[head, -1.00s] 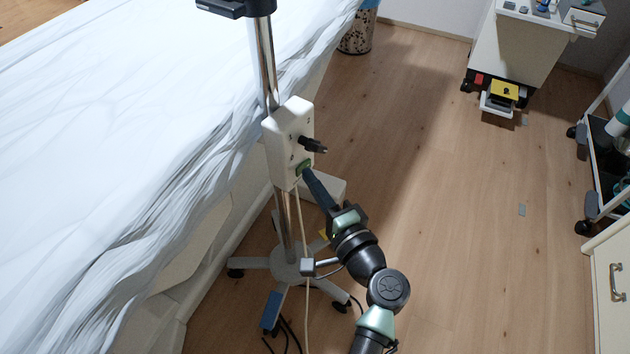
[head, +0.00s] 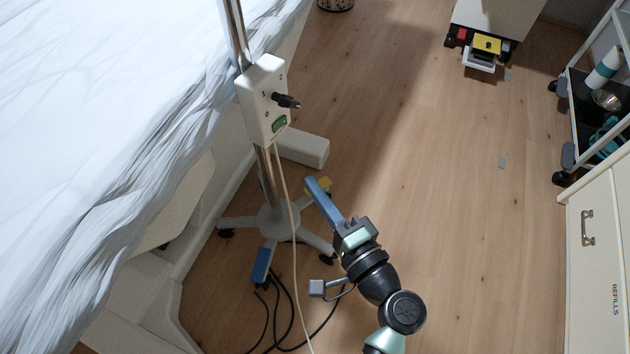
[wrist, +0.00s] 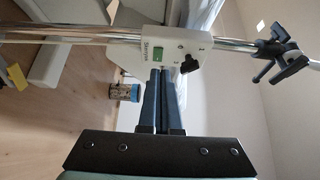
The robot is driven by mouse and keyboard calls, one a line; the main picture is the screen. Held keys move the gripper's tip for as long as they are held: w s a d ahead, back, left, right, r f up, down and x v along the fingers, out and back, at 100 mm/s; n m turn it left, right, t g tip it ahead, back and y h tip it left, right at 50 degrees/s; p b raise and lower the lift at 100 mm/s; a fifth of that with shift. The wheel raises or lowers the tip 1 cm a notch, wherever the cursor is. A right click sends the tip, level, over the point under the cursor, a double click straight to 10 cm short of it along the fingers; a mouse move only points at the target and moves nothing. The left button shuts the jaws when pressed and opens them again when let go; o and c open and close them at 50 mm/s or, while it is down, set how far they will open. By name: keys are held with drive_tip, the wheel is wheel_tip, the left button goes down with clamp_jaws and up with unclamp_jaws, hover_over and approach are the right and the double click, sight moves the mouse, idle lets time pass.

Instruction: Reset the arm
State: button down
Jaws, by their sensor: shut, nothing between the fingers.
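My gripper (head: 312,182) is in the middle of the head view, its blue fingers shut and empty. It is apart from the white control box (head: 264,98), below it and a little to the right. The box is clamped on a metal pole and has a black knob (head: 286,100) and a green switch (head: 279,124) on its front. In the wrist view my gripper (wrist: 165,72) points toward the box (wrist: 162,42), whose green display or switch (wrist: 156,57) shows beyond the fingertips.
The pole's wheeled base (head: 278,222) stands beside the white-sheeted couch (head: 110,110). A cable hangs from the box, and black cables lie on the floor. A drawer cabinet (head: 598,260) and trolley (head: 570,125) are at the right.

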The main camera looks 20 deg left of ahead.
idle(0.3)
drive_tip(key=w+d+r+n+t+h, duration=0.1)
drive_tip(key=w+r+n+h, duration=0.2)
drive_tip(key=r, duration=0.4)
drive_tip(key=w+r+n+t, duration=0.1)
drive_tip(key=w+r+n, duration=0.1)
drive_tip(key=w+r, duration=0.35)
drive_tip(key=w+d+r+n+t+h, duration=0.1)
drive_tip(key=d+r+t+h, duration=0.15)
drive_tip(key=r, duration=0.75)
drive_tip(key=w+d+r+n+t+h, duration=0.1)
drive_tip(key=d+r+n+t, duration=0.15)
drive_tip(key=r, duration=0.65)
drive_tip(key=s+d+r+t+h+p, duration=0.2)
drive_tip(key=s+r+t+h, duration=0.4)
drive_tip(key=r, duration=0.7)
drive_tip(key=s+d+r+t+h+p, duration=0.1)
drive_tip(key=s+d+r+t+h, duration=0.15)
drive_tip(key=s+r, duration=0.8)
drive_tip(key=w+r+y+p, duration=0.1)
drive_tip(key=w+r+p, duration=0.2)
drive_tip(key=r+p, duration=2.9)
drive_tip(key=shift+d+r+m, duration=0.15)
drive_tip(key=shift+r+m, duration=0.2)
drive_tip(key=shift+r, duration=0.5)
drive_tip(key=c, duration=1.5)
unclamp_jaws()
drive_tip(key=shift+t, duration=0.25)
drive_tip(key=shift+c, duration=0.2)
